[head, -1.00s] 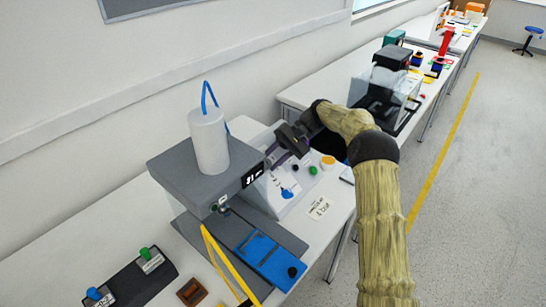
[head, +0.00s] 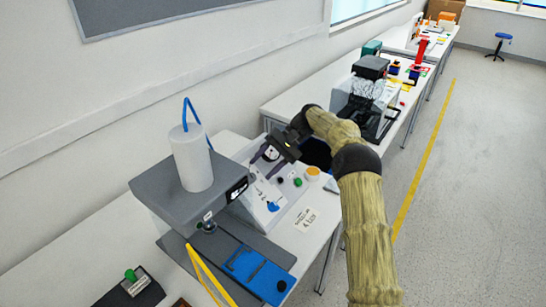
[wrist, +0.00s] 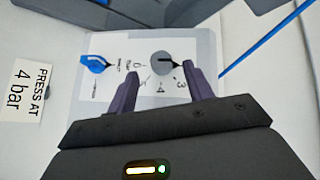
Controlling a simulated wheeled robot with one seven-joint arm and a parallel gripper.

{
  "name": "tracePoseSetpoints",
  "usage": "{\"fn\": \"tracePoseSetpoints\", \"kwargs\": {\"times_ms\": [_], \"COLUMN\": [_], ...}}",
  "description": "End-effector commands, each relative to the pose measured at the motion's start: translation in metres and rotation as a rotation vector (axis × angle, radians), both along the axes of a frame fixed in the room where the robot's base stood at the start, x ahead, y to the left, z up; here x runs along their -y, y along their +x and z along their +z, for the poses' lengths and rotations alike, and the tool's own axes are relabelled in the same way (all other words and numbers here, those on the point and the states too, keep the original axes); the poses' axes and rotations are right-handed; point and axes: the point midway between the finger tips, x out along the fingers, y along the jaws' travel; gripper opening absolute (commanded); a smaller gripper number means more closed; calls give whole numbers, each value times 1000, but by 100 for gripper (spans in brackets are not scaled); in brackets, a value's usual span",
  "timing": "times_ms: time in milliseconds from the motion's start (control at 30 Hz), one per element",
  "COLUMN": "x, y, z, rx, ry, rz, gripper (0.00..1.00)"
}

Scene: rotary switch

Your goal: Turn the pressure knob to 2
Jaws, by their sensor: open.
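The pressure knob appears in the wrist view as a round grey dial (wrist: 160,62) with a black pointer directed to the right of the picture. Printed numbers surround it; 3 and 4 are readable. My gripper (wrist: 161,72) has its two purple fingers open, one on each side of the knob, with visible gaps. Finger contact and depth are not clear. In the head view my gripper (head: 268,158) is over the sloped white panel (head: 258,207), with the dial showing between the fingers. A blue knob (wrist: 95,64) sits to the left of the dial, apart from the fingers.
A grey press with a white cylinder (head: 192,158) stands left of my gripper. A "PRESS AT 4 bar" label (wrist: 33,91) lies by the panel. Open floor lies to the right.

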Motion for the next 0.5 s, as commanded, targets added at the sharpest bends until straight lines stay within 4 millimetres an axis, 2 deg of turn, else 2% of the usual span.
{"fn": "tracePoseSetpoints", "kwargs": {"times_ms": [200,500], "x": [17,31], "y": [11,17], "z": [14,23], "rx": [1,-1], "ry": [1,0], "rz": [-1,-1], "gripper": [52,52]}}
